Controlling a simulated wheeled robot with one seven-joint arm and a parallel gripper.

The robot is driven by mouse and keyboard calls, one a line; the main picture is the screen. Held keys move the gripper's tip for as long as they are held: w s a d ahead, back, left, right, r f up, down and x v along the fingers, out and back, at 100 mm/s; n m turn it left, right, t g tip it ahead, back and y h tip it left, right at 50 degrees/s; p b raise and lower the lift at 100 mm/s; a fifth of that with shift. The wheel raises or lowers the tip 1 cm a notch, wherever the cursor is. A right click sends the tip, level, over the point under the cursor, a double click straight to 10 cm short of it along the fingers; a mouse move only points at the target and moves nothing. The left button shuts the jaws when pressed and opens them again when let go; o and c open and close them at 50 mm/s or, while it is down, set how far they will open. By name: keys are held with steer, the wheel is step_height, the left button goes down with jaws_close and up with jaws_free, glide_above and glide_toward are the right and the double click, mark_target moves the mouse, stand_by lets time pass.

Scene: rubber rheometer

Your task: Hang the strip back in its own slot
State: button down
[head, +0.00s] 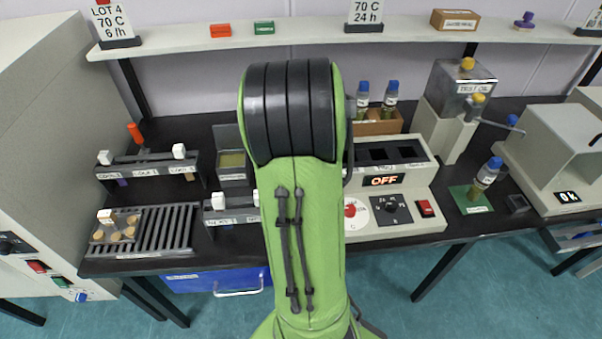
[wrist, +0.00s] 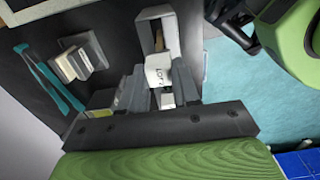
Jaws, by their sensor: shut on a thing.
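In the wrist view my gripper (wrist: 158,92) has a dark finger on each side of a white block with dark lettering (wrist: 158,68). It is shut on this piece, which looks like the strip's white head; the strip's lower part is not clearly visible. In the head view my green arm hides the gripper and what it holds. A back rack (head: 148,168) with labelled slots carries two white heads, one near each end. A front rack (head: 232,220) shows two more white heads (head: 217,200), its right part hidden by my arm. I cannot tell which slot is the strip's own.
A slotted grey tray (head: 170,230) with round tan pieces stands at the front left. An instrument with an OFF display (head: 383,181) is right of my arm. A bottle on a green mat (head: 471,200) stands further right. A shelf (head: 300,43) runs along the back.

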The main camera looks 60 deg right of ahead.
steer(key=shift+f+b, duration=1.55)
steer(key=shift+f, duration=0.45)
steer(key=c, duration=0.7)
jaws_free()
steer(key=shift+r, duration=0.1)
steer(key=shift+c, duration=0.2)
step_height(320, 180, up, 6)
steer(key=p, duration=0.5)
steer(key=shift+r+p, duration=0.15)
steer(key=shift+p, duration=0.15)
